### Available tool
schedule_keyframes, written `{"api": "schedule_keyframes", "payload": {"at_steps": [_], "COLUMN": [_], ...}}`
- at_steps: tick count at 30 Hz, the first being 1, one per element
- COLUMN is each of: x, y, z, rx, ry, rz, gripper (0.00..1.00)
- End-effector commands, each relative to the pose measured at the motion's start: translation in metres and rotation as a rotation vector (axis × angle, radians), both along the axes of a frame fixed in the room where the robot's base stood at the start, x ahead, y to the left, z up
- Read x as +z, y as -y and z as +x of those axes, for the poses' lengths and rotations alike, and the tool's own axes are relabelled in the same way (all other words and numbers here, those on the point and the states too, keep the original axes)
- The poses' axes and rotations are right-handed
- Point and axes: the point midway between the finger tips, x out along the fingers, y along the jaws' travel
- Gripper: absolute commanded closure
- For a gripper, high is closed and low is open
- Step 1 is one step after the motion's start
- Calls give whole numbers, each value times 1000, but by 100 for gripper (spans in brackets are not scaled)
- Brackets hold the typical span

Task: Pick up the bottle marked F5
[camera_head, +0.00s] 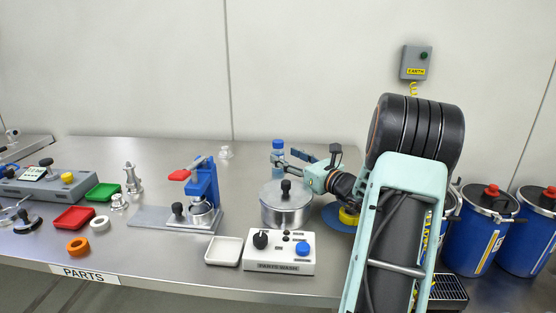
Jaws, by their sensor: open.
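A small bottle with a blue cap (278,144) stands toward the back of the steel table, behind the steel pot. Its body is pale and partly hidden by my gripper, and no F5 mark can be read from here. My gripper (288,157) reaches in from the right, low over the table, with its dark fingers spread open. One finger overlaps the bottle's body in the picture. I cannot tell whether the bottle is between the fingers or behind them, or whether they touch it.
A lidded steel pot (286,208) stands just in front of my gripper. The parts wash box (280,265), white tray (224,251) and blue press (204,187) are nearer or left. Blue drums (478,240) stand right. The table's back left is mostly clear.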

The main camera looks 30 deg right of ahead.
Motion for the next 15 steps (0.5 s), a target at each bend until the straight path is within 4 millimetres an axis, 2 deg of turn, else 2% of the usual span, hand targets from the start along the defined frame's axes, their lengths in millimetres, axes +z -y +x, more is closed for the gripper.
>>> {"api": "schedule_keyframes", "payload": {"at_steps": [9, 15], "x": [3, 4], "y": [-6, -6], "z": [44, 48], "rx": [2, 1], "ry": [0, 0], "rz": [0, 0], "gripper": [50, 50]}}
